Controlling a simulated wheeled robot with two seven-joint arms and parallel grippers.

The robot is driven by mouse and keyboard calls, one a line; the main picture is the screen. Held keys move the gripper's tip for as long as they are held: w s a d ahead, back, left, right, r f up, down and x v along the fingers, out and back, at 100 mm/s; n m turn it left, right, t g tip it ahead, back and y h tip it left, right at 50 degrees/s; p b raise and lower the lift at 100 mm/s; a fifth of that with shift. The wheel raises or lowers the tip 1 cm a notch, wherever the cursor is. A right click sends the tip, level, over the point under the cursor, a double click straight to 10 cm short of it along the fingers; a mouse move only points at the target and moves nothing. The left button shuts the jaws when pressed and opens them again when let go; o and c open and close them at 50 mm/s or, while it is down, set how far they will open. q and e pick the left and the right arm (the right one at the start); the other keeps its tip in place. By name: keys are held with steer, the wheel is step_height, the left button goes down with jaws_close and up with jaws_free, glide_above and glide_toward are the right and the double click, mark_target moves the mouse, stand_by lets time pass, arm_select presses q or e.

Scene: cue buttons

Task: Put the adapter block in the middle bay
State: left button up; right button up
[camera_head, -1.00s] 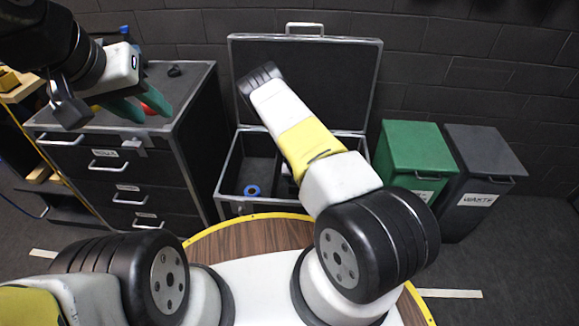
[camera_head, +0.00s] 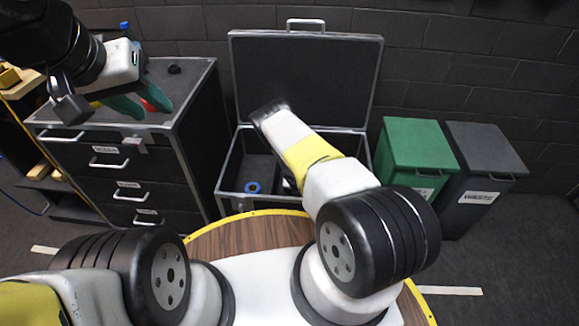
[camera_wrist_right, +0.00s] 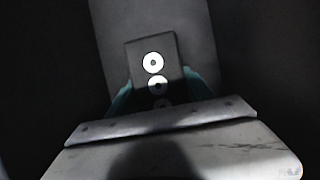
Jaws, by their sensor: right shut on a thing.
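The adapter block (camera_wrist_right: 140,57), a dark square-faced block with pale round rings, sits between the teal fingers of my right gripper (camera_wrist_right: 157,92) in the right wrist view. The gripper is shut on it. In the head view that gripper and the block are hidden behind my right arm, which reaches over the open case (camera_head: 222,180). The middle bay is largely covered by my arm, so I cannot tell how far the block is from it. My left gripper (camera_head: 140,103) is open and empty, above the drawer cabinet at left.
A blue ring (camera_head: 252,187) lies in the case's left bay. The case lid (camera_head: 330,75) stands upright behind. The drawer cabinet (camera_head: 185,110) is at left, with a red item (camera_head: 150,104) on top. A green bin (camera_head: 420,150) and a grey waste bin (camera_head: 485,150) stand at right.

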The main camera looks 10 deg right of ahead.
steer(key=shift+f, duration=0.1)
steer(key=o, duration=1.8)
steer(key=shift+c, duration=0.2)
